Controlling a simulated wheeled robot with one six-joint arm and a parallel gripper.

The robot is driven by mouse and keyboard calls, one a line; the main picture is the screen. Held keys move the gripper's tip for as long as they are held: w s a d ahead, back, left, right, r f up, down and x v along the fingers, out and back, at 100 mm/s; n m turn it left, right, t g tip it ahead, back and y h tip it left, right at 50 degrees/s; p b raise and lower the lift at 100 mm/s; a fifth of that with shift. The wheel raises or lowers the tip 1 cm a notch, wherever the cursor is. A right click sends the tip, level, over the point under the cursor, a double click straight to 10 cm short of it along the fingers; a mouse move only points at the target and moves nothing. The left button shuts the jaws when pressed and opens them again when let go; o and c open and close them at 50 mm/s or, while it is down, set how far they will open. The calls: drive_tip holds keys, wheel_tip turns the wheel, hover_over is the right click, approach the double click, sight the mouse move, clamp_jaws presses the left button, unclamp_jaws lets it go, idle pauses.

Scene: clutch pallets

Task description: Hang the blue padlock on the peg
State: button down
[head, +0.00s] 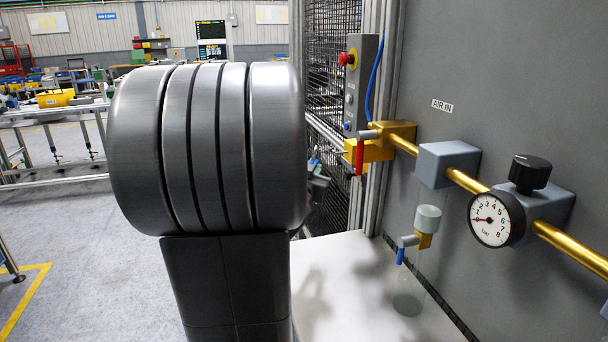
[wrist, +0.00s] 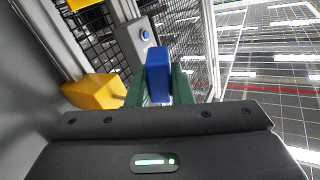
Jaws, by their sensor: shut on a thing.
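In the wrist view, my gripper (wrist: 158,90) has two green fingers closed on both sides of the blue padlock (wrist: 158,70). The padlock's blue body faces the camera; its shackle is not visible. In the head view, my large dark arm hides most of the gripper (head: 316,172), and only a small part shows at the arm's right edge. I cannot tell for sure whether this stub is the peg. The yellow block also shows left of the fingers in the wrist view (wrist: 92,92), apart from the padlock.
A grey control box (head: 361,85) with a red button stands behind the yellow block, beside a black mesh fence (head: 330,60). A pressure gauge (head: 496,219) and brass pipe run along the right panel.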

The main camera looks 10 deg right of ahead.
drive_tip(key=d+f+b, duration=0.1)
drive_tip(key=d+b, duration=0.4)
drive_tip(key=d, duration=0.1)
drive_tip(key=shift+w, duration=0.2)
idle(0.4)
drive_tip(key=shift+d+f, duration=0.15)
idle(0.5)
drive_tip(key=c, duration=1.2)
unclamp_jaws()
drive_tip(key=p+v, duration=0.1)
drive_tip(key=v, duration=1.3)
